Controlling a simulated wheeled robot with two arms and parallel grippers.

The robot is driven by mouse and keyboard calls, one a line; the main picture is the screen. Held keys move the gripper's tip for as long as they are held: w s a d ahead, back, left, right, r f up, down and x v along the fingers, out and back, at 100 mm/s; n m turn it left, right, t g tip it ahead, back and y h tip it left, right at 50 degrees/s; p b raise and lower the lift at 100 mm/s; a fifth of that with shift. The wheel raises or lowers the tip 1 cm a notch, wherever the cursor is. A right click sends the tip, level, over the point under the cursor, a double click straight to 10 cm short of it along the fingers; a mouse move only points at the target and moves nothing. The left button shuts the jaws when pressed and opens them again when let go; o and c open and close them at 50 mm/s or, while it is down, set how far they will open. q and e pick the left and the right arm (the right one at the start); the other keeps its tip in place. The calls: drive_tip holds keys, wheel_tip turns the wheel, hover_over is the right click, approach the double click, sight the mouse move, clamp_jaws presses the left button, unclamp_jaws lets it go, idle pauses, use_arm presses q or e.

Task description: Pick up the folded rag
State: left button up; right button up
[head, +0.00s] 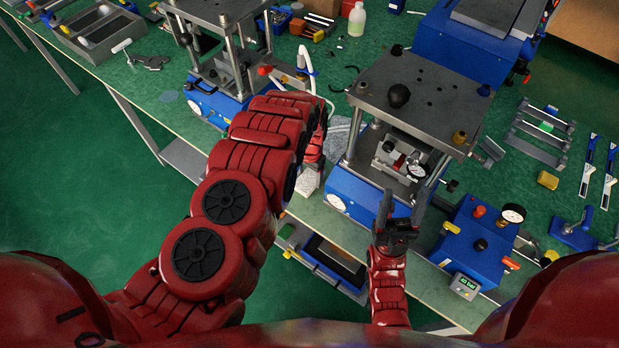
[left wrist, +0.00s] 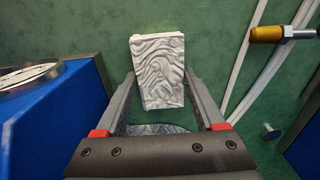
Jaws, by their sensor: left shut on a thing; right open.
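The folded rag (left wrist: 158,70) is a pale grey block with a wavy pattern. In the left wrist view it sits between the two fingers of my left gripper (left wrist: 160,78), which is shut on it. In the head view a pale piece of the rag (head: 307,183) shows below the end of my red left arm, near the bench's front edge. The arm hides most of the left gripper there. My right gripper (head: 399,212) is open and empty, in front of the middle press.
The middle press (head: 415,95) with its blue base stands right of the left gripper; another press (head: 215,60) stands left. A grey patterned patch (head: 341,136) lies between them. A blue gauge box (head: 478,240) is right of my right gripper. White tubing (left wrist: 262,75) runs near the rag.

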sight(310, 178)
use_arm(q)
drive_tip(key=shift+r, duration=0.15)
drive_tip(key=shift+r+b, duration=0.35)
drive_tip(key=shift+r, duration=0.3)
wheel_tip(310, 178, up, 6)
drive_tip(key=shift+f+b, duration=0.15)
drive_tip(key=shift+b, duration=0.35)
wheel_tip(310, 178, up, 3)
drive_tip(key=p, duration=0.2)
drive_tip(key=shift+f+p, duration=0.1)
drive_tip(key=shift+p, duration=0.2)
